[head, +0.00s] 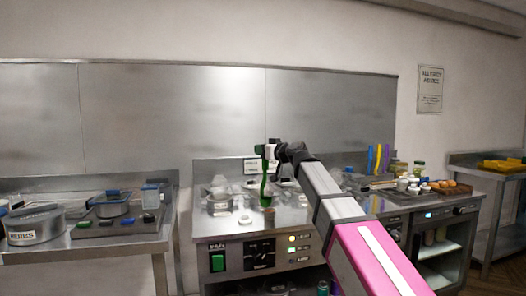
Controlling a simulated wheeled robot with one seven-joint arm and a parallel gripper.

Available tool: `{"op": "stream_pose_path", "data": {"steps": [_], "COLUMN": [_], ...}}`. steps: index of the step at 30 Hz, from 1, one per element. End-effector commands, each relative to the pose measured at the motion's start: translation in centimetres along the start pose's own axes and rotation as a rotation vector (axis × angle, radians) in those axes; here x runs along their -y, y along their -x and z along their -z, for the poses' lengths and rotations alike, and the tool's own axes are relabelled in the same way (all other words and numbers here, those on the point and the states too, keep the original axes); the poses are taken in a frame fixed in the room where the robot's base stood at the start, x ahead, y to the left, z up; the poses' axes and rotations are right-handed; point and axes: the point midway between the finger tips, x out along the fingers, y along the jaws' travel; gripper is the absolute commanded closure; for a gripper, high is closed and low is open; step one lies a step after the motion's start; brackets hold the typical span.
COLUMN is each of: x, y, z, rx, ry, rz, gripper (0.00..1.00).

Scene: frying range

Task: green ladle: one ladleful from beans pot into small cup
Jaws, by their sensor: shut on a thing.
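The green ladle (265,180) hangs upright over the middle counter, its handle at the top. My gripper (270,151) is shut on the upper end of its handle. The ladle's lower end is close to a small brownish object (269,212) on the counter; I cannot tell whether it is a cup, or whether they touch. What the ladle holds is too small to see. I cannot make out which container is the beans pot or which is the small cup.
The middle counter (232,232) carries a clear-topped container (220,195) and a white round item (245,219). A labelled metal pot (35,226) stands on the left table. Jars and small white containers (407,184) crowd the right side. My arm crosses the right foreground.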

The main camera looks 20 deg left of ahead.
Motion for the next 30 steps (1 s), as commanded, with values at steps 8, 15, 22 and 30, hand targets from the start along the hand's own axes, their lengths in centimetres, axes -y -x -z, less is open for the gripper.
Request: {"op": "stream_pose_path", "data": {"steps": [8,15,22,30], "x": [-0.1,-0.1,-0.1,0.0], "y": [-0.1,-0.1,-0.1,0.0], "z": [2.7,5.8,8.4,9.0], "rx": [-0.002,-0.001,-0.001,0.0], "ry": [0.0,0.0,-0.001,-0.002], "rz": [-0.001,0.0,0.0,0.0], "gripper": [0.94,0.94,0.94,0.94]}}
